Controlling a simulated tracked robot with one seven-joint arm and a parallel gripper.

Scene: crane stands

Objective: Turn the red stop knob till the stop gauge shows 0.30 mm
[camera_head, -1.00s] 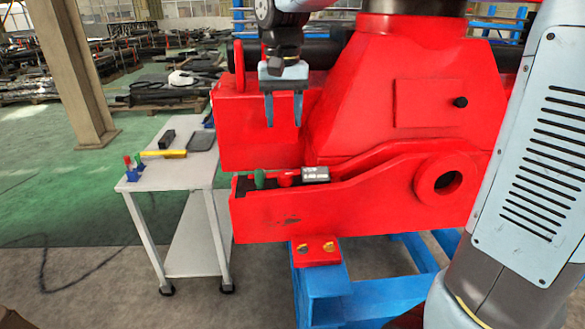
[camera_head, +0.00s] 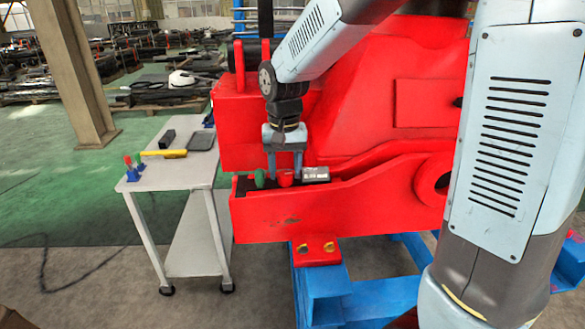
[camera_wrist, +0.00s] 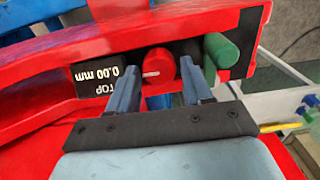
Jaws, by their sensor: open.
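The red stop knob (camera_wrist: 160,66) with a white mark sits in the slot of the red machine arm. It also shows in the head view (camera_head: 285,179). My gripper (camera_head: 284,174) points down over the slot, open, with one finger on each side of the knob. In the wrist view my gripper (camera_wrist: 162,76) has gaps between its fingers and the knob. The stop gauge (camera_wrist: 107,80), a dark display, stands beside the knob and reads 0.00 mm, upside down in this view. It shows in the head view (camera_head: 315,174), too small to read.
A green knob (camera_wrist: 219,50) stands close beside the red one, near my finger. The red side wall (camera_head: 340,213) of the slot runs along the front. A white cart (camera_head: 180,174) with tools stands to the left.

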